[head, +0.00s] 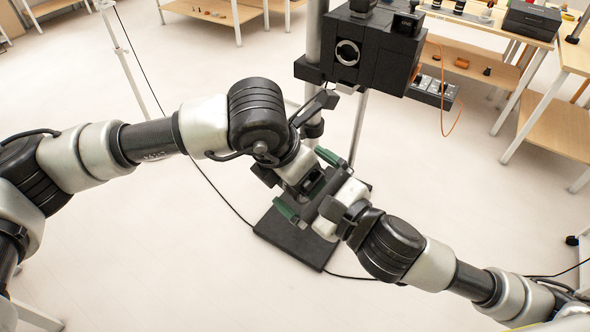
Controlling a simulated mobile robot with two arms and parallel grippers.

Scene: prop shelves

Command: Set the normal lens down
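My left gripper (304,180) points down and to the right in the middle of the head view, above the floor. Its fingertips are partly hidden in a dark cluster of parts, so I cannot tell whether it is shut. My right gripper (296,176) faces it from the lower right. Its two green-padded fingers are spread wide on either side of the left gripper's end. The two grippers overlap in the picture. I cannot make out the normal lens with certainty; a dark part between the grippers is too unclear to name.
A black box camera (385,50) with a silver-ringed opening stands on a column behind the grippers. A wooden table (474,24) at the back right carries small dark items and a black case (531,20). An orange cable (459,122) hangs beside the camera.

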